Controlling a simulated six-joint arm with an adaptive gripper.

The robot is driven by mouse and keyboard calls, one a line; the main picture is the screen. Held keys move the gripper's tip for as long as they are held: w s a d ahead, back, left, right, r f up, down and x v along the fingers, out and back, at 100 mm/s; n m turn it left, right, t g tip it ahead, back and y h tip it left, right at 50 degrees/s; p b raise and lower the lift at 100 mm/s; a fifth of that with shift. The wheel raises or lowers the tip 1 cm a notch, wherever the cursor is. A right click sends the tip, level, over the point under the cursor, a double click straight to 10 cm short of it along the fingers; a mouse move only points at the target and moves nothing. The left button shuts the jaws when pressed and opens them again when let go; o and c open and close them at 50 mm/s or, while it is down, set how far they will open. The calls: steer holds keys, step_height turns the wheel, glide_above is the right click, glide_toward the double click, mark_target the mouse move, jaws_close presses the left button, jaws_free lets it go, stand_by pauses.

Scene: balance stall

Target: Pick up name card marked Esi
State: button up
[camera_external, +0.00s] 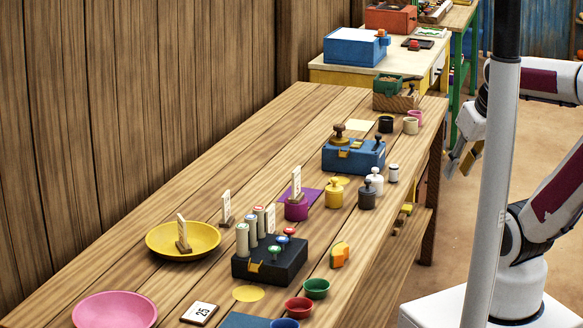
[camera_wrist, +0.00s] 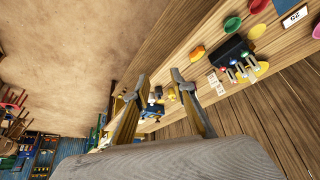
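Several upright white name cards in wooden stands show in the external view. One card (camera_external: 182,229) stands in the yellow dish, one (camera_external: 225,205) on the bare table, one (camera_external: 270,220) behind the black box, and one (camera_external: 297,182) at the magenta cup. Their writing is too small to read, so I cannot tell which is marked Esi. In the wrist view, small white cards (camera_wrist: 213,78) lie beyond the fingers. My gripper (camera_external: 462,160) is open and empty, off the table's right side; its two spread fingers show in the wrist view (camera_wrist: 160,82).
A yellow dish (camera_external: 160,247), black box (camera_external: 262,274) with cylinders, blue box (camera_external: 345,163), and weights (camera_external: 367,195) crowd the table (camera_external: 130,275). A grey post (camera_external: 497,180) stands before my arm. Bare table lies along the wall side.

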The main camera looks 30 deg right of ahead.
steer(key=o, duration=0.9)
steer(key=shift+w, duration=0.1)
